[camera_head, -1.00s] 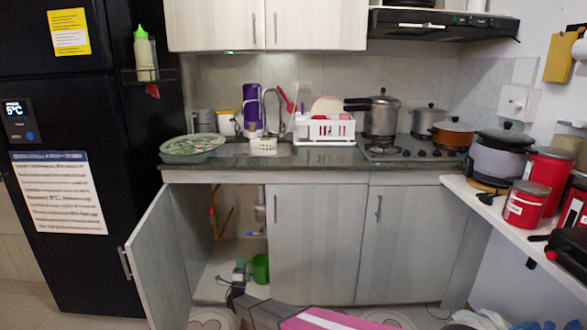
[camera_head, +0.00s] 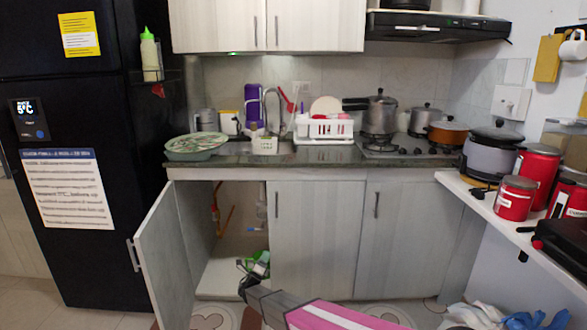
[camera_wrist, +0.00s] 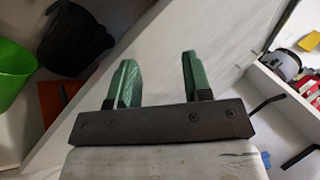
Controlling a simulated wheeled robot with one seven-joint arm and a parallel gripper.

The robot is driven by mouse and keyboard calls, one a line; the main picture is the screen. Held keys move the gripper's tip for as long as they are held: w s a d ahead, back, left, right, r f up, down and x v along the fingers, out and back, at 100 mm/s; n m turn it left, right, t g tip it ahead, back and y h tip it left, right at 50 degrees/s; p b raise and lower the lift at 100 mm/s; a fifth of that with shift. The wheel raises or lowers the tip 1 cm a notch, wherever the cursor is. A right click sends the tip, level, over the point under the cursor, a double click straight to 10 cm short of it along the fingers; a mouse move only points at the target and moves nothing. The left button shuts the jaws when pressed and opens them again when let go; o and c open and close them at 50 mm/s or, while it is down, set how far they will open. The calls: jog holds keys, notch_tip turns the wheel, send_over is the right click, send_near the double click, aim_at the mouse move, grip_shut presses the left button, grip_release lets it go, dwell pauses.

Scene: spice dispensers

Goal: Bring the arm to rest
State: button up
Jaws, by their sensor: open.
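My gripper (camera_wrist: 158,82) shows in the wrist view with its two green fingers apart and nothing between them. In the head view my gripper (camera_head: 257,262) is at the end of my grey and pink arm, low in the picture, in front of the open cabinet under the sink. Its fingertips are small there and overlap a green container in the cabinet, so the exact gap cannot be told. In the wrist view a pale cabinet door panel fills the space beyond the fingers.
The open cabinet door (camera_head: 170,262) stands out at the left of the arm. The wrist view shows a green bucket (camera_wrist: 12,72) and a black container (camera_wrist: 75,40) at the left. The counter (camera_head: 300,158) runs above. A white shelf (camera_head: 500,212) with red canisters is at the right.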

jog(key=s+d+r+m+g+h, duration=0.1)
jog(key=s+d+r+m+g, duration=0.1)
jog(key=s+d+m+g, duration=0.5)
jog(key=s+d+r+m+g+h, duration=0.1)
jog(key=s+d+r+m+g, duration=0.2)
jog(key=d+m, duration=0.8)
jog(key=s+d+r+m+g, duration=0.2)
jog(key=s+d+m+g, duration=0.3)
jog(key=d, duration=0.7)
jog(key=s+d+r+m+g+y, duration=0.1)
jog(key=s+r+m+g+y, duration=0.1)
jog(key=s+m+y, duration=0.3)
jog(key=s+d+r+m+g+y, duration=0.1)
jog(key=s+r+m+g+y, duration=0.2)
jog(key=s+m, duration=1)
jog(key=r+m+y, duration=0.1)
jog(key=m+y, duration=0.1)
jog(key=y, duration=0.1)
jog(key=shift+d+r+m+g+y, duration=0.3)
jog(key=shift+d, duration=0.1)
